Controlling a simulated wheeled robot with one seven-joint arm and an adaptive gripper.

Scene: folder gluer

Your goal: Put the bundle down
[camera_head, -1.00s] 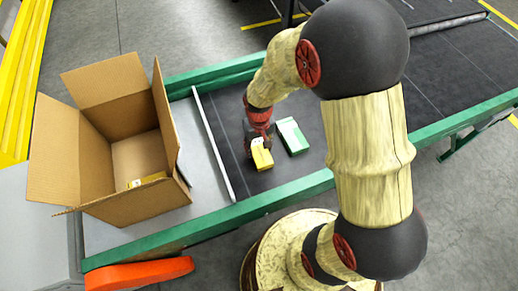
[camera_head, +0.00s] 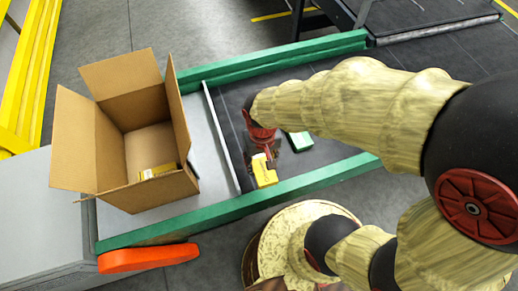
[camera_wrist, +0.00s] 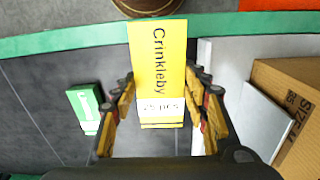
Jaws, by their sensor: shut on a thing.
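My gripper (camera_head: 266,153) is shut on a yellow bundle (camera_head: 264,173) over the dark belt, close to the near green rail. In the wrist view the bundle (camera_wrist: 157,65) sits between the fingers, its "Crinkleby" and "25 pcs" print facing the camera. Its far end overlaps the green rail there. I cannot tell how high it is above the belt. A green and white bundle (camera_head: 299,141) lies on the belt just right of my gripper, partly hidden by my arm; it also shows in the wrist view (camera_wrist: 88,112).
An open cardboard box (camera_head: 72,145) stands left on the grey plate (camera_head: 203,186), with a yellow bundle (camera_head: 157,171) inside. A thin pale bar (camera_head: 222,138) divides plate and belt. Green rails (camera_head: 300,179) edge the belt. An orange part (camera_head: 148,257) juts out in front.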

